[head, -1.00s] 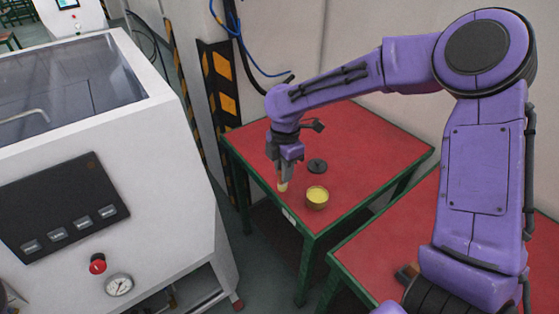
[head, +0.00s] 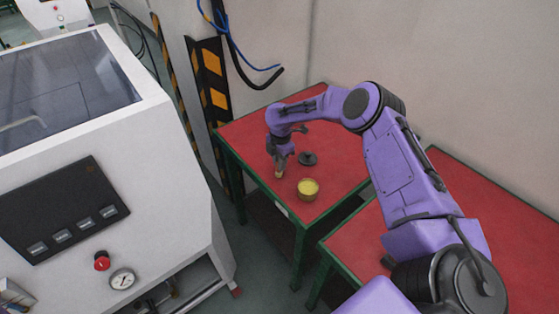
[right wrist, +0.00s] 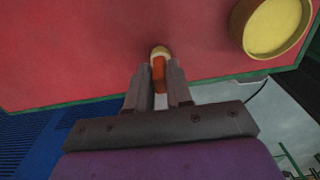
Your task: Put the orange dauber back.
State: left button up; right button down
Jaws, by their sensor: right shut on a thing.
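The orange dauber (right wrist: 159,70) is between the fingers of my right gripper (right wrist: 163,88), which is shut on it. Its pale, rounded tip points away from the gripper in the right wrist view. In the head view my right gripper (head: 280,167) points down over the near left part of the red table, and the dauber's pale end (head: 280,175) shows just below the fingers. I cannot tell whether the tip touches the table. A round tub with yellow contents (head: 308,189) stands to the right, apart from the dauber; it also shows in the right wrist view (right wrist: 272,25). My left gripper is out of view.
A dark round lid (head: 307,158) lies behind the tub on the red table (head: 340,150). A second red table (head: 480,205) is at right. A white machine (head: 150,190) with a control panel stands at left. Hoses hang on the wall behind.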

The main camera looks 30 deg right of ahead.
jog(key=c, duration=1)
grip_release()
jog(key=shift+r, duration=0.15)
notch_tip(320, 180, up, 12)
jog(key=shift+d+f+b, duration=0.1)
jog(key=shift+b, duration=1.1)
